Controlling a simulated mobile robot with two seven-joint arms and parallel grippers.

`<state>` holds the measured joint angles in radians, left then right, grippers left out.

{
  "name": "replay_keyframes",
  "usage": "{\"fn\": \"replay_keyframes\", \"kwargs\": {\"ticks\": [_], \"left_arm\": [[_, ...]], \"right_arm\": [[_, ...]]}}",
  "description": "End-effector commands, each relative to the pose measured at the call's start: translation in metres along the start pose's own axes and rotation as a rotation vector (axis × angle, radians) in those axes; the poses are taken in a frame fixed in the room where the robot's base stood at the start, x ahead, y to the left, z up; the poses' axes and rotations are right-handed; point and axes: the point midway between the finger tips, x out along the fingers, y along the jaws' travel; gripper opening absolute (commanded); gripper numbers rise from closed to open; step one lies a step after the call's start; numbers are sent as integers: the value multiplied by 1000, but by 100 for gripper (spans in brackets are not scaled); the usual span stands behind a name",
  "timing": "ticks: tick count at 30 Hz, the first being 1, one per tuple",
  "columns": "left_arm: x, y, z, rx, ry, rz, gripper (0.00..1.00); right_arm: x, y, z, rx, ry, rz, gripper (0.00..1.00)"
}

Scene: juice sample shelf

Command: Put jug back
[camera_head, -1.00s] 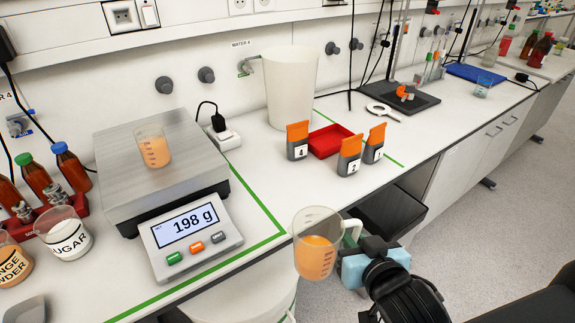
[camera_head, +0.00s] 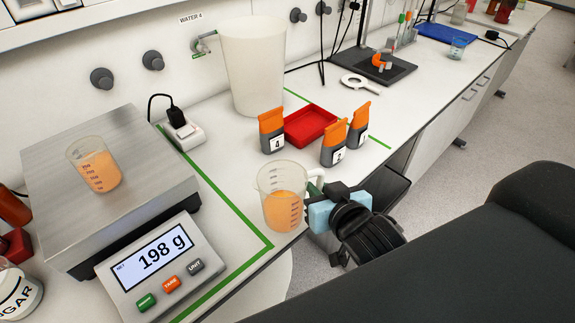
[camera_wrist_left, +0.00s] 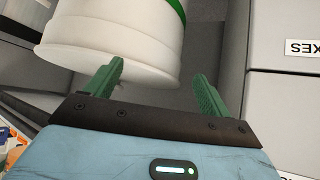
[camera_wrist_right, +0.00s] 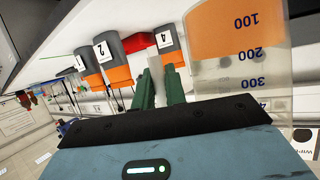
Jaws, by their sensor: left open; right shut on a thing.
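A clear jug (camera_head: 283,208) with orange juice is in the middle of the head view, upright, by the front edge of the bench. My right gripper (camera_head: 315,190) is shut on its handle. In the right wrist view the fingers (camera_wrist_right: 160,78) grip the pale handle, and the jug's graduated wall (camera_wrist_right: 240,60) fills the right side. I cannot tell whether the jug's base touches the bench. My left gripper (camera_wrist_left: 158,72) is open and empty, near a white round container (camera_wrist_left: 110,40) with a green band. It does not show in the head view.
A beaker of juice (camera_head: 97,168) stands on the scale (camera_head: 60,205), reading 198 g. A tall white container (camera_head: 253,65) is behind.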

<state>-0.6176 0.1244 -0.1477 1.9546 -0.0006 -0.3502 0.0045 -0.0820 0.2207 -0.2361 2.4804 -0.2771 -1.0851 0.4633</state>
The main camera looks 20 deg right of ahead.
Motion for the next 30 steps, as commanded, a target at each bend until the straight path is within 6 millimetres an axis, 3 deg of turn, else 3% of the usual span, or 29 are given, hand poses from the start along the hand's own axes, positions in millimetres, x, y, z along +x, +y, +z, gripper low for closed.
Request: {"fn": "replay_keyframes", "kwargs": {"ticks": [1, 8, 18, 26, 30], "left_arm": [[0, 2, 11, -3, -21, 3, 82], [-1, 0, -9, 2, 17, -1, 82], [-1, -1, -16, 5, 31, -3, 82], [0, -2, -15, 7, 29, -3, 82], [0, -3, -14, 9, 28, -4, 82]], "right_arm": [[11, 2, 0, 0, -1, 1, 0], [60, 9, -23, 0, 7, 2, 0], [123, 16, -40, 1, 3, 0, 0], [134, 18, -42, 2, 1, -1, 0], [137, 18, -33, 1, -2, 0, 0]]}}
